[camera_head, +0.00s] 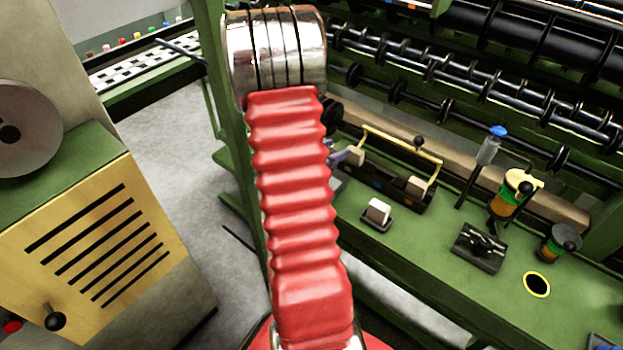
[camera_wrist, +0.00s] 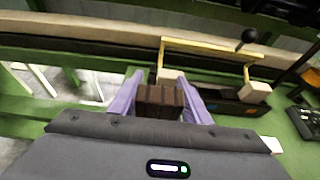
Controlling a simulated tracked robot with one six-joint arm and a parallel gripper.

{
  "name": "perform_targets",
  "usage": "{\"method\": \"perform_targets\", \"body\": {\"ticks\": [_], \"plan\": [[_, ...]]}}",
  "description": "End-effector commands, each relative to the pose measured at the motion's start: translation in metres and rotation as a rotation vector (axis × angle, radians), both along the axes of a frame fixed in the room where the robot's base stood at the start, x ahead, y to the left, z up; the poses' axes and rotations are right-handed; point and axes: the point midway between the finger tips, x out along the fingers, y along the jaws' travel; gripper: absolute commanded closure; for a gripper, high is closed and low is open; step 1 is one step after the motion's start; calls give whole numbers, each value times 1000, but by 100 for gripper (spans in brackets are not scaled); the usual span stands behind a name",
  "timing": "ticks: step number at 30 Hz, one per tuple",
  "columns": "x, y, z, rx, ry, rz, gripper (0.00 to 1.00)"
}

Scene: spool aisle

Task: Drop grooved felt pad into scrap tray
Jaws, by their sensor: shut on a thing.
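My gripper (camera_wrist: 160,80) has two pale purple fingers, shut on a dark brown grooved block, the felt pad (camera_wrist: 160,101). The pad is held between the fingers in the wrist view, above the green bench. In the head view my red arm hides most of the gripper; a purple fingertip (camera_head: 352,155) shows to its right. Just beyond is a long dark tray-like fixture (camera_head: 385,186) with a yellow bar and cream end blocks; it also shows in the wrist view (camera_wrist: 222,101). I cannot tell whether it is the scrap tray.
On the green bench (camera_head: 420,268) stand a cream block on a small black base (camera_head: 377,211), a black clamp-like fixture (camera_head: 480,246), orange-and-green spools (camera_head: 503,204) and a yellow-rimmed hole (camera_head: 537,284). Machine rollers run behind. A yellow slotted cabinet (camera_head: 95,245) stands left, beyond open floor.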

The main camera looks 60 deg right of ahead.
Motion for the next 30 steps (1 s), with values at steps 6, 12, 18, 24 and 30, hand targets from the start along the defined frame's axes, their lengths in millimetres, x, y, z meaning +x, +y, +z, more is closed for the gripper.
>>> {"method": "perform_targets", "body": {"ticks": [6,12,18,24,30], "plan": [[-8,-3,-1,-1,2,-23,78],[-7,-3,-1,0,2,-22,78],[-8,-3,-7,0,2,-23,78],[-8,-3,-23,3,3,-22,78],[-9,-3,-44,3,4,-24,78]]}}
